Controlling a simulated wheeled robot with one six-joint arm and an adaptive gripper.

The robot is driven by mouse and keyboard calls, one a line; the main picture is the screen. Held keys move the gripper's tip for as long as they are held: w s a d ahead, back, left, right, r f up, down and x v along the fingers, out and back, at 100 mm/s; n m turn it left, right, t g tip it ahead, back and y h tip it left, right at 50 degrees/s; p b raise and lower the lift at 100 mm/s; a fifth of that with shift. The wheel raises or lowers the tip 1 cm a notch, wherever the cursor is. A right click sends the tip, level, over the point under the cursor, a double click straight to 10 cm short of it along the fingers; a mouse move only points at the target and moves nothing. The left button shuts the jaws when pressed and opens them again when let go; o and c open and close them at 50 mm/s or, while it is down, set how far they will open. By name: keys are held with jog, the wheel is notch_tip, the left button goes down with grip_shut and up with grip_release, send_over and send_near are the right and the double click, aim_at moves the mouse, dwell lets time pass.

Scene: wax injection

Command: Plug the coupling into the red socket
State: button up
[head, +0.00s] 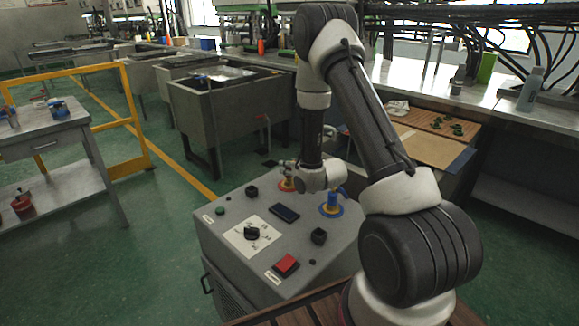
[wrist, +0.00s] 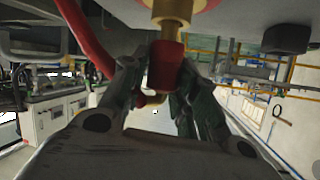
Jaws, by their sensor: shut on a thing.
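The red coupling (wrist: 165,68) is between the fingers of my gripper (wrist: 162,82) in the wrist view, with a red hose (wrist: 84,38) curving up at the left. A brass piece (wrist: 171,22) lies between the coupling's red body and the red socket's yellow-and-red ring (wrist: 188,4). I cannot tell how far the coupling is seated. In the head view, the red socket (head: 287,184) is on the grey machine's top at the back left. My gripper (head: 287,167) is right at it, shut on the coupling, which is mostly hidden there.
The grey machine (head: 216,243) carries a blue socket (head: 331,208) to the right, a dial (head: 251,232), a red switch (head: 286,263) and black knobs. A workbench (head: 440,150) stands behind at the right.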

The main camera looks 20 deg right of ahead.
jog(key=shift+f, duration=0.85)
jog(key=o, duration=1.1)
jog(key=shift+v, duration=3.75)
